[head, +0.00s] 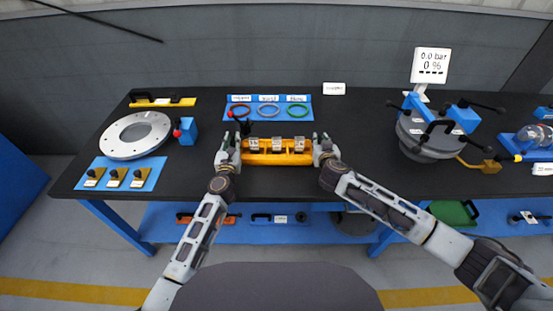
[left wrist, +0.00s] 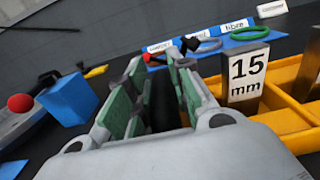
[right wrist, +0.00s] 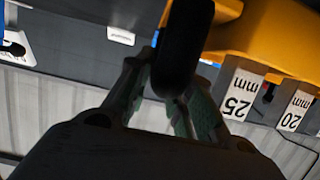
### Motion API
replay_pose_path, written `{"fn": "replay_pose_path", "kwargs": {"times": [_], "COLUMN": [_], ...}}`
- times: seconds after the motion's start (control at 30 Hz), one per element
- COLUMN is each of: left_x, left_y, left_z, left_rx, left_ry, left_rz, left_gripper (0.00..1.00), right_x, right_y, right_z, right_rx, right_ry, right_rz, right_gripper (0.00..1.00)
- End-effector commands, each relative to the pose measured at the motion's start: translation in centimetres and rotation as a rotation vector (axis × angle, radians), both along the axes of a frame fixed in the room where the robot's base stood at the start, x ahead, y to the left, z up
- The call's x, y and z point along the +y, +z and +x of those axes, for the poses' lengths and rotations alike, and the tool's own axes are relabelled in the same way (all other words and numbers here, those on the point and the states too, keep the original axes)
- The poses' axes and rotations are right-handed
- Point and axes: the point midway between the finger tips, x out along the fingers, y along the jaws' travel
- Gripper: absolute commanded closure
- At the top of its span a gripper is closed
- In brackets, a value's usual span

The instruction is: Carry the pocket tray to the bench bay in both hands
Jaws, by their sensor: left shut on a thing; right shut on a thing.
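The yellow pocket tray (head: 275,158) is at the front middle of the black bench, with several metal blocks in its pockets. A block marked 15 mm (left wrist: 246,76) shows in the left wrist view, and a block marked 25 mm (right wrist: 240,93) in the right wrist view. My left gripper (head: 229,148) is shut at the tray's left end, around a dark handle (left wrist: 163,100). My right gripper (head: 322,148) is shut at its right end, on a dark handle (right wrist: 182,45). Whether the tray touches the bench top is unclear.
Behind the tray is a blue board with coloured rings (head: 268,108). Left are a grey flanged disc (head: 137,134), a blue block (head: 187,131) with a red knob, and a blue plate (head: 120,175). Right is a grey round vessel (head: 430,140) with a display sign (head: 431,65). Bench between tray and vessel is clear.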

Motion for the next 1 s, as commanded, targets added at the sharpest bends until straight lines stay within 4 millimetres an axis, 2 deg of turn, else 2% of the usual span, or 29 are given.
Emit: {"fn": "replay_pose_path", "kwargs": {"times": [0.5, 0.53, 0.7, 1.0], "left_x": [0.2, 0.2, 0.1, 0.0], "left_y": [-0.6, -0.9, -0.9, -0.8], "left_z": [0.1, 0.0, 0.0, 0.0], "left_rx": [-0.004, 0.001, 0.0, 0.0], "left_ry": [0.003, 0.004, 0.003, 0.001], "left_rz": [0.001, 0.001, 0.001, 0.0], "left_gripper": [1.0, 0.77, 0.57, 0.57], "right_x": [-0.2, -0.2, -0.1, 0.0], "right_y": [-0.6, -0.9, -0.8, -0.8], "right_z": [0.2, 0.1, 0.0, 0.0], "right_rx": [-0.005, 0.0, 0.0, 0.0], "right_ry": [-0.004, -0.004, -0.003, -0.001], "right_rz": [-0.001, -0.002, -0.002, 0.0], "right_gripper": [1.0, 0.77, 0.56, 0.56]}}
